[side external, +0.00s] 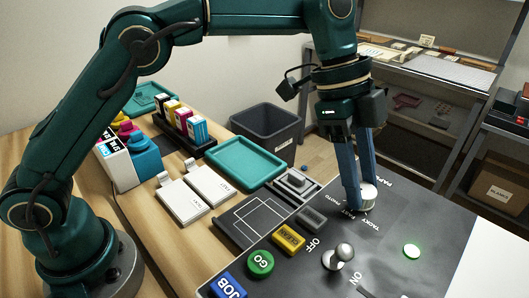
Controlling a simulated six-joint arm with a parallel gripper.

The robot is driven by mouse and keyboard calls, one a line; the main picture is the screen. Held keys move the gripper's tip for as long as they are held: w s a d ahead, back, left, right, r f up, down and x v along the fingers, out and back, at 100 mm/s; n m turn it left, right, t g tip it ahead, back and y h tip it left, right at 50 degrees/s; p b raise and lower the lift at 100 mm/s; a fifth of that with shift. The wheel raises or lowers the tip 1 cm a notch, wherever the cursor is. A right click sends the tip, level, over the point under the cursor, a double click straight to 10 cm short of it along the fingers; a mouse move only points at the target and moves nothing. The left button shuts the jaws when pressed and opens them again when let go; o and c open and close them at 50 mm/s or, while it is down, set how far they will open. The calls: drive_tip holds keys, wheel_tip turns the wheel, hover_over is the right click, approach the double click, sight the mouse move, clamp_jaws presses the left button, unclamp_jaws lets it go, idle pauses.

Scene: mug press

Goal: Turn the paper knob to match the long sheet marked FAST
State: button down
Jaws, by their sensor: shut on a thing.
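The paper knob (369,192) is a small pale round knob on the dark control panel (390,240). Printed labels stand around it; PAPER and PHOTO can be made out, and others are too small to read surely. My gripper (360,203) points down with its two blue fingers at the knob, shut on it. The fingers hide part of the knob, and its pointer setting cannot be read. Two white sheets or pads (196,195) lie on the wooden table at left of the panel; their print is too small to read.
A teal tray (244,163), ink boxes (183,122) and a grey bin (268,132) stand behind.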

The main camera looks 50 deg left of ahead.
drive_tip(key=shift+s, duration=0.1)
drive_tip(key=n+t, duration=0.1)
drive_tip(key=n, duration=0.4)
drive_tip(key=shift+s+r+t+y, duration=0.1)
drive_tip(key=shift+s+t+y, duration=0.05)
drive_tip(key=shift+t+y, duration=0.25)
drive_tip(key=shift+d+n+t+y, duration=0.15)
drive_tip(key=shift+n+t, duration=0.25)
drive_tip(key=shift+n, duration=0.7)
drive_tip(key=shift+n+t+y, duration=0.25)
drive_tip(key=shift+n+t, duration=0.15)
drive_tip(key=shift+n, duration=0.7)
drive_tip(key=shift+c, duration=2.1)
unclamp_jaws()
drive_tip(key=shift+v, duration=2.55)
